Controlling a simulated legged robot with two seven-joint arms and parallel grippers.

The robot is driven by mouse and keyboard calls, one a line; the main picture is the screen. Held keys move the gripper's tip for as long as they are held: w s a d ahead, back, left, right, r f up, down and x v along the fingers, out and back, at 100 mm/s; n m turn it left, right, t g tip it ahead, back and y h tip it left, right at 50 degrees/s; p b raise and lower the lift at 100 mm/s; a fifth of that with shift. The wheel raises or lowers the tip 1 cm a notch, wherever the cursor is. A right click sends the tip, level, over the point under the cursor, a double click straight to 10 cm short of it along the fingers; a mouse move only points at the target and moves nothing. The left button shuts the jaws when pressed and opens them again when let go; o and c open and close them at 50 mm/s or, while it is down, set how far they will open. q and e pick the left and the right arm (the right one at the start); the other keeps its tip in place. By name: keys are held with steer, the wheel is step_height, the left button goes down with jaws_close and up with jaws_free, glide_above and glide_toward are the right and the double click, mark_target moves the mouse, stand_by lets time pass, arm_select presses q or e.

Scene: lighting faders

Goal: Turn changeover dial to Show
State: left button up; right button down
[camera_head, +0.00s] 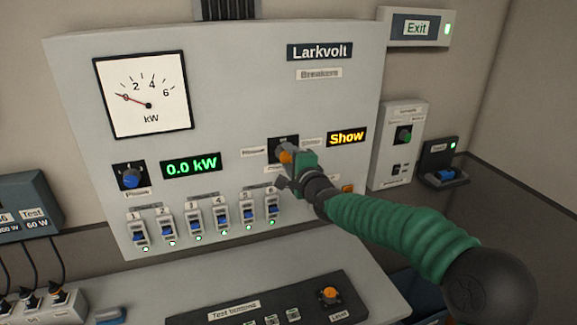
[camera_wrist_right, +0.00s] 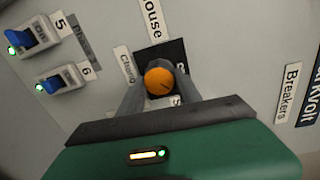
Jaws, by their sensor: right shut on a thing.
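The changeover dial is an orange knob (camera_head: 286,157) on a dark square plate on the grey panel (camera_head: 235,60). It shows clearly in the right wrist view (camera_wrist_right: 160,81), with a dark pointer line on its face. My right gripper (camera_head: 288,162) is at the dial, its two fingers on either side of the knob, shut on it. In the head view the gripper partly hides the knob and the labels around it. A display (camera_head: 346,137) right of the dial reads "Show" in yellow letters. My left gripper is not in view.
Several blue breaker switches (camera_head: 194,226) with green lights stand in a row at lower left. A blue phase knob (camera_head: 131,179) and a green "0.0 kW" display (camera_head: 191,164) are left of the dial. Below is a dark test-button panel (camera_head: 250,308) with an orange level knob (camera_head: 330,293).

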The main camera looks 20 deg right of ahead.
steer(key=shift+d+f+m+b, duration=0.1)
steer(key=shift+f+m+b, duration=0.15)
steer(key=shift+m+b, duration=0.7)
steer(key=shift+m, duration=0.25)
steer(key=c, duration=1.2)
jaws_free()
steer(key=o, duration=0.4)
steer(key=shift+w, duration=0.2)
steer(key=shift+c, duration=0.2)
steer(key=shift+s+r, duration=0.1)
